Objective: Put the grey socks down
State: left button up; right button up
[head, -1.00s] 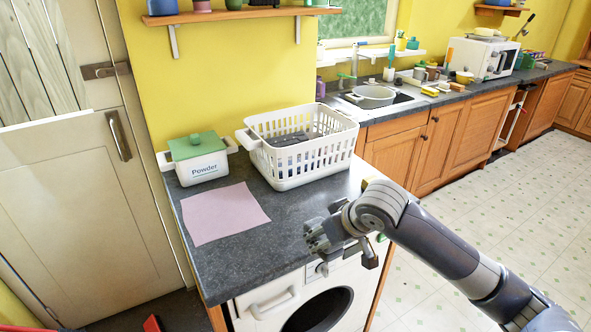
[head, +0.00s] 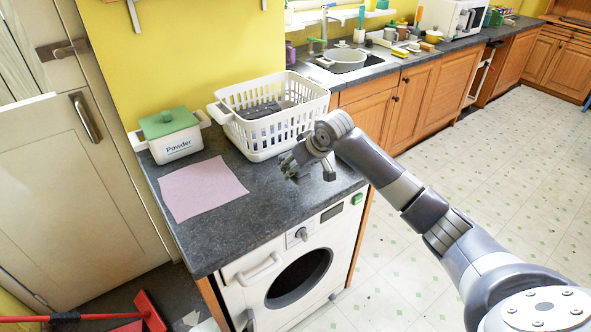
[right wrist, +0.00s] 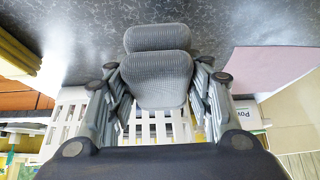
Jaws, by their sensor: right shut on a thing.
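My right gripper (head: 292,170) is over the worktop in front of the white basket, fingers pointing left. In the right wrist view it is shut on the grey socks (right wrist: 158,80), a folded ribbed bundle between the two fingers. In the head view the socks are hard to make out behind the gripper. I cannot tell whether they touch the worktop (head: 235,225). My left gripper is not in view.
The white laundry basket (head: 262,145) holds dark grey cloth (head: 262,110). A pink cloth (head: 202,188) lies flat on the worktop, with a green-lidded powder box (head: 178,145) behind it. A washing machine (head: 298,275) stands below. Bare worktop lies between cloth and gripper.

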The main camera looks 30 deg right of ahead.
jog(key=shift+w+d+f, duration=0.1)
jog(key=shift+w+d, duration=0.05)
jog(key=shift+w, duration=0.45)
notch_tip(320, 180, down, 3)
jog(key=shift+r+p, duration=0.2)
jog(key=shift+p, duration=0.5)
jog(key=shift+f, duration=0.45)
jog(key=shift+f, duration=0.2)
jog(key=shift+f, duration=0.4)
jog(key=o, duration=1.4)
jog(key=shift+r, duration=0.15)
